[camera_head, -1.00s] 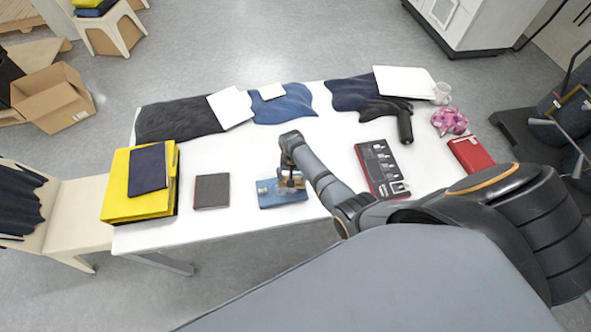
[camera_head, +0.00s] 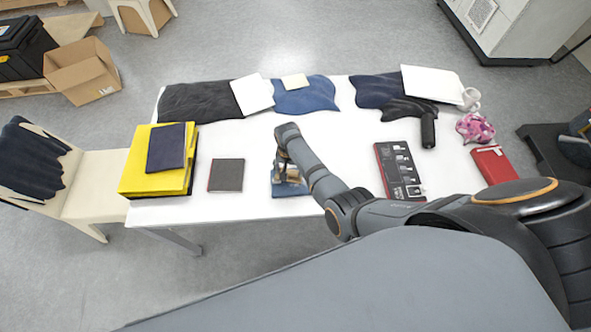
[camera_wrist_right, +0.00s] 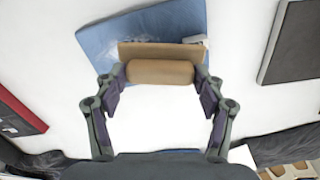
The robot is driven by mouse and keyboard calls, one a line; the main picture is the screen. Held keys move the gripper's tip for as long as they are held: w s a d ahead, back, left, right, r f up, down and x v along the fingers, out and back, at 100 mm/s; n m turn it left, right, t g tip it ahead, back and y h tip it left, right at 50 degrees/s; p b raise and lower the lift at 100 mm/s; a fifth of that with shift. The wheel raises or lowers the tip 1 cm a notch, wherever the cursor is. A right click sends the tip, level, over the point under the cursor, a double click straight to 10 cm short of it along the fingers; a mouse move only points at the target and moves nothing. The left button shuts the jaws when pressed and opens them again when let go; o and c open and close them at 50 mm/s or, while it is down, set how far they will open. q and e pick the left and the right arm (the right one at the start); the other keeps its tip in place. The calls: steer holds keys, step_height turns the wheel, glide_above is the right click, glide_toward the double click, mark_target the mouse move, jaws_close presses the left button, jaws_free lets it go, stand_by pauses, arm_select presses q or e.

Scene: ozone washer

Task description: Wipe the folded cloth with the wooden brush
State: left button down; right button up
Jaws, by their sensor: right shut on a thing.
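The folded cloth (camera_head: 295,190) is a flat blue rectangle near the front edge of the white table. In the right wrist view the cloth (camera_wrist_right: 105,42) has a pale smudge on it. My right gripper (camera_head: 283,165) is over the cloth and hides part of it in the head view. In the right wrist view the right gripper (camera_wrist_right: 160,77) is shut on the wooden brush (camera_wrist_right: 160,71), a tan block with a rounded handle. The brush overlaps the cloth's edge; I cannot tell whether they touch. My left gripper is out of view.
A dark grey book (camera_head: 226,175) and a yellow stack (camera_head: 130,178) with a navy book lie left of the cloth. A red-and-black box (camera_head: 400,172) lies right, beyond my forearm. Dark and blue garments (camera_head: 305,97) line the table's back.

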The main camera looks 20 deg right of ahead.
steer(key=shift+w+r, duration=0.15)
steer(key=shift+w, duration=0.1)
steer(key=shift+s+d+p, duration=0.2)
steer(key=shift+d+p, duration=0.15)
steer(key=shift+d, duration=0.2)
steer(key=shift+s+d, duration=0.2)
steer(key=shift+d, duration=0.6)
steer(key=s+d, duration=0.2)
steer(key=d, duration=0.5)
steer(key=shift+s+d+r, duration=0.15)
steer(key=shift+d+r, duration=0.2)
steer(key=shift+d, duration=0.05)
steer(key=shift+a, duration=0.1)
